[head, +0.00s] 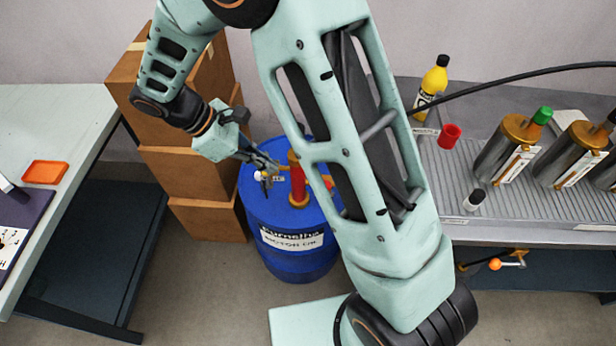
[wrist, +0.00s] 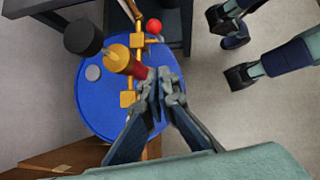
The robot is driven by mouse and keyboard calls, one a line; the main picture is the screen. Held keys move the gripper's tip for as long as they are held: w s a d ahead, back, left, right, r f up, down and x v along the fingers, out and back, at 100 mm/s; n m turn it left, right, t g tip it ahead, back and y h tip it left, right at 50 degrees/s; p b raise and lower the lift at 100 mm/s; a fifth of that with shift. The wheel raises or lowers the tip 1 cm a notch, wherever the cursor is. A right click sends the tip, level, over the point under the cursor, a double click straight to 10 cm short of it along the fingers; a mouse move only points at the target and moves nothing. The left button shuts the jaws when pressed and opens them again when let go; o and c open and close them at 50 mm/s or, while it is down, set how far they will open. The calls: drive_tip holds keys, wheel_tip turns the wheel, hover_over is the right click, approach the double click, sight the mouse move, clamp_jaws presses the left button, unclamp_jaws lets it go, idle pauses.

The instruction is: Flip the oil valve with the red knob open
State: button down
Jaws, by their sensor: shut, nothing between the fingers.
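The blue oil drum (head: 288,262) stands on the floor and carries a brass pump with a red tube (head: 297,180). In the wrist view the red knob (wrist: 153,26) sits at the far end of the brass fittings (wrist: 137,40) on the drum (wrist: 95,105). In the head view only a bit of the red knob (head: 329,183) shows at the edge of my arm. My gripper (head: 270,168) is shut and empty, close beside the red tube (wrist: 142,71). In the wrist view its fingertips (wrist: 160,78) are apart from the red knob. Whether they touch the tube is unclear.
Stacked cardboard boxes (head: 190,160) stand behind and left of the drum. A grey bench (head: 455,170) with metal cylinders is at right; an orange knob (head: 495,264) on a brass handle is below it. A black round part (wrist: 83,37) tops the pump in the wrist view.

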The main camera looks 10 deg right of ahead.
drive_tip(key=d+r+x, duration=0.1)
drive_tip(key=d+x, duration=0.1)
drive_tip(key=x, duration=1)
drive_tip(key=shift+d, duration=0.4)
drive_tip(key=shift+d, duration=0.15)
